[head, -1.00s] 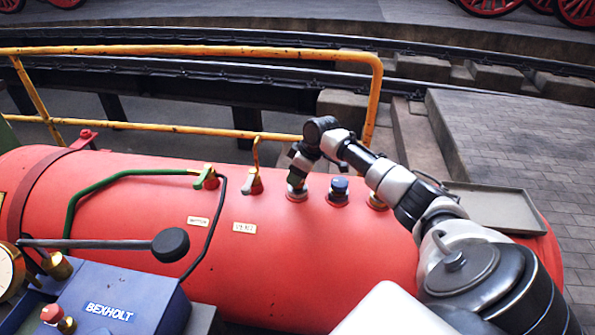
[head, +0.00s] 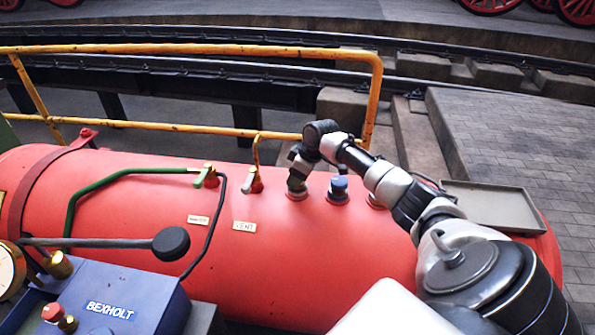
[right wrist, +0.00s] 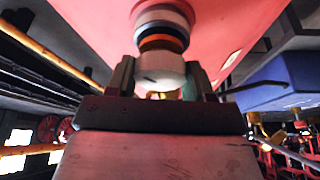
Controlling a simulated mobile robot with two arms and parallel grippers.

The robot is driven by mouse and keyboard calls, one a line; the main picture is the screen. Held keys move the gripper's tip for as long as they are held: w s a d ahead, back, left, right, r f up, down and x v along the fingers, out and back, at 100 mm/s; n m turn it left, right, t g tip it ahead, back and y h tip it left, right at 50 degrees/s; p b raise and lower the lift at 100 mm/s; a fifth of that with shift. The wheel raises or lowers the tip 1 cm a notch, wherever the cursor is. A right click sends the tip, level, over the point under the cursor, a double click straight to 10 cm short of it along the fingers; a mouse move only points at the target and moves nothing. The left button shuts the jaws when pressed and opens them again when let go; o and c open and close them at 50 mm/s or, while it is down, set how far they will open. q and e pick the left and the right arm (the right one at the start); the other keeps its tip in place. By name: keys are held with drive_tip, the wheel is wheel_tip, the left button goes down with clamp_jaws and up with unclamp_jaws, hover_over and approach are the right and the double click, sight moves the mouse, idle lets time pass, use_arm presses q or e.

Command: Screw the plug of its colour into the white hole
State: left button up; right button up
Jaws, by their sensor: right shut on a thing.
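The white plug (right wrist: 160,67) is between the fingers of my right gripper (right wrist: 158,82), which is shut on it in the right wrist view. Its orange-brown threaded part shows just beyond the head, lined up with the pale collar of the white hole (right wrist: 163,14). A dark band lies between thread and collar; I cannot tell how deep the thread sits. In the head view my right gripper (head: 296,187) points down at the leftmost hole on the red boiler (head: 250,270) and hides the plug. My left gripper is not in view.
A blue plug (head: 338,186) stands in the collar just right of my gripper. Another fitting (head: 375,201) is partly behind my arm. A yellow rail (head: 200,50) runs behind; a grey tray (head: 490,205) is right.

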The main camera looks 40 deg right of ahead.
idle(0.6)
drive_tip(key=o, duration=1.1)
drive_tip(key=shift+c, duration=0.2)
drive_tip(key=shift+f, duration=0.1)
drive_tip(key=shift+c, duration=0.9)
